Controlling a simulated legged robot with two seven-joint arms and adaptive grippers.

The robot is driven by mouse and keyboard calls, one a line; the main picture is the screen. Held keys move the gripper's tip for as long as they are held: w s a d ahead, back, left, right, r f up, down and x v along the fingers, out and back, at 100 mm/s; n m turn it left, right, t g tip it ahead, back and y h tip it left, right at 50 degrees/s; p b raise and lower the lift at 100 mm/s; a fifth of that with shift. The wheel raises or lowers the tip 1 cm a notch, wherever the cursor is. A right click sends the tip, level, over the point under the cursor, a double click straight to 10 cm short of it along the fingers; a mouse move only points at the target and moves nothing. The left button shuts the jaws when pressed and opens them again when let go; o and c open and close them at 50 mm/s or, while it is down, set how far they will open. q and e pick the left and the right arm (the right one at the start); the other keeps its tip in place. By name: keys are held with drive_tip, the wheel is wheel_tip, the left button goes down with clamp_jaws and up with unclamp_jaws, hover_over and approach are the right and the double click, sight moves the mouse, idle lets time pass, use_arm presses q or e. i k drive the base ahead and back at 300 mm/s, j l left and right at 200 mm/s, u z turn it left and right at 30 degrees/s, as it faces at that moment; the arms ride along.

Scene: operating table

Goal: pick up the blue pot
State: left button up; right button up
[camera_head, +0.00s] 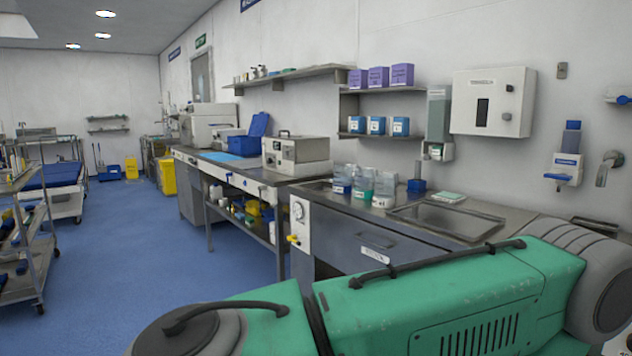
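I cannot tell for sure which thing is the blue pot. A blue container with a raised lid (250,138) stands on the far part of the counter. Small blue-and-white containers (376,125) stand in a row on the wall shelf. A small dark blue item (416,186) stands at the back of the counter, left of the sink. A clear jar with a blue lower part (342,180) stands beside similar jars. My green arm crosses the lower right foreground. Neither of my grippers is in view.
The counter (322,189) runs along the right wall with a sink (447,220). A grey boxy device (296,153) stands on it. Metal trolleys (22,240) stand at the left. The blue floor (125,270) between is clear. My arm hides the near counter.

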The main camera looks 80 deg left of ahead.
sight(342, 172)
drive_tip(key=u, duration=2.3)
drive_tip(key=z, duration=0.45)
drive_tip(key=i+j+z, duration=0.65)
drive_tip(key=j, duration=0.3)
drive_tip(key=i+j+z, duration=0.25)
drive_tip(key=j, duration=0.2)
